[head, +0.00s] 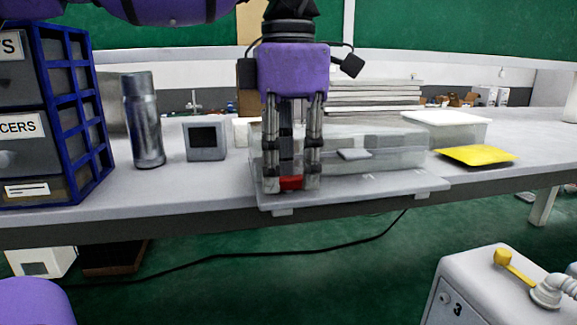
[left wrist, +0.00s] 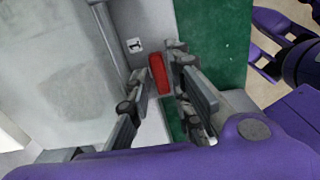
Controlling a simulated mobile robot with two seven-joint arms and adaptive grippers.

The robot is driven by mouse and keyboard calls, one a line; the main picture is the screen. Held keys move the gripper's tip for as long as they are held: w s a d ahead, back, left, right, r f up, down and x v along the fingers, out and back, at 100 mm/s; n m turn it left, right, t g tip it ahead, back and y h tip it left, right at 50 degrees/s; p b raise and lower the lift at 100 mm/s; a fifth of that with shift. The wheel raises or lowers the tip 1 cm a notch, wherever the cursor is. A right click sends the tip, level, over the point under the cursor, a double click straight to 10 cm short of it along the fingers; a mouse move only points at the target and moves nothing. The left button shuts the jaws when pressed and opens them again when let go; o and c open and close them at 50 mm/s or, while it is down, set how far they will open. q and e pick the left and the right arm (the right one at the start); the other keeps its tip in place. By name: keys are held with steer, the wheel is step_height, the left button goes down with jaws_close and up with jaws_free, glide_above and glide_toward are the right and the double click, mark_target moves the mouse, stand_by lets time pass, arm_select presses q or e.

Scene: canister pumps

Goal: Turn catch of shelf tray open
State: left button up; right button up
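The shelf tray (head: 415,184) is a flat light-grey tray at the front edge of the bench, with a clear bin (head: 390,150) on it. A small red catch (head: 291,183) shows at the tray's front left part. My left gripper (head: 292,186) points down over it, with a finger on each side. In the left wrist view the red catch (left wrist: 159,74) lies between the spread fingers of my left gripper (left wrist: 158,80). The fingers look open; whether a tip touches the catch I cannot tell. My right gripper is not in view.
A blue-framed drawer cabinet (head: 80,110), a metal flask (head: 143,118) and a small grey box (head: 205,141) stand left of the gripper. A yellow packet (head: 476,155) and a white-lidded box (head: 445,128) are on the right. A numbered machine (head: 490,295) stands front right.

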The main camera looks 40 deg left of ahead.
mark_target(289, 177)
arm_select(q)
step_height(289, 177, up, 12)
stand_by(0.7)
steer(key=shift+f, duration=0.1)
stand_by(0.4)
